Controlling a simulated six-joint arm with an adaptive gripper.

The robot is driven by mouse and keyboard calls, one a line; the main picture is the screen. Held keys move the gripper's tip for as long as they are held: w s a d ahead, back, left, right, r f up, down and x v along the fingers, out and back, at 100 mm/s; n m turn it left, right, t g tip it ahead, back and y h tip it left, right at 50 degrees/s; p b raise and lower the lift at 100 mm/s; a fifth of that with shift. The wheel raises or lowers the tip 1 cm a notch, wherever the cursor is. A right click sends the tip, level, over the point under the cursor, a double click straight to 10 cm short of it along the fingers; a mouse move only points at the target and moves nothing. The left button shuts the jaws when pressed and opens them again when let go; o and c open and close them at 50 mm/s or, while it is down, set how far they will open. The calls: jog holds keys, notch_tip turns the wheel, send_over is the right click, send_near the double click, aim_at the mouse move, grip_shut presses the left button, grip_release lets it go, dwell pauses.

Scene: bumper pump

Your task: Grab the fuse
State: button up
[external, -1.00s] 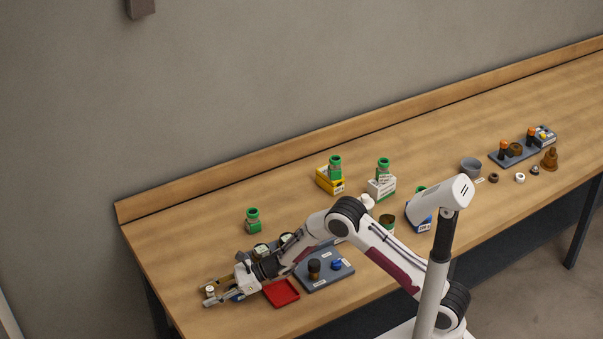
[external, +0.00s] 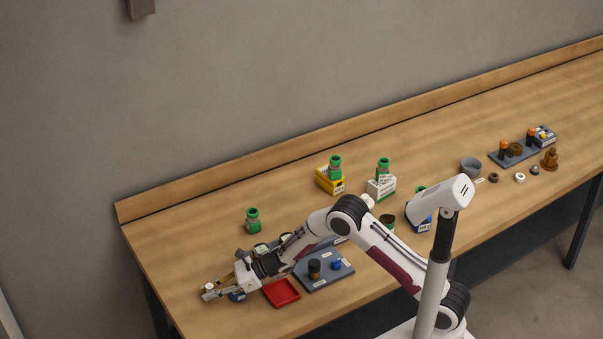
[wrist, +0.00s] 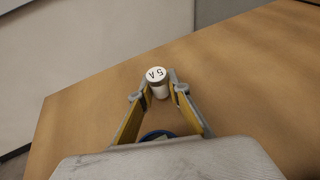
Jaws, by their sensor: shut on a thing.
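The fuse (wrist: 158,87) is a small white cylinder with "5A" on its top. It stands upright between the fingertips of my gripper (wrist: 157,92) in the wrist view, with a finger against each side. In the external view my gripper (external: 210,291) is low over the left end of the bench, shut on the fuse, whose pale top (external: 209,286) shows between the fingers. A blue round thing (wrist: 158,135) shows under the gripper body in the wrist view, partly hidden.
A red tray (external: 282,293) and a grey board (external: 340,279) with a dark knob and a blue part lie right of my gripper. A green-capped jar (external: 253,221) stands behind. The bench's left end is largely clear.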

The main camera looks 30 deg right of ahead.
aim_at(209, 286)
jog(key=shift+r, duration=4.4)
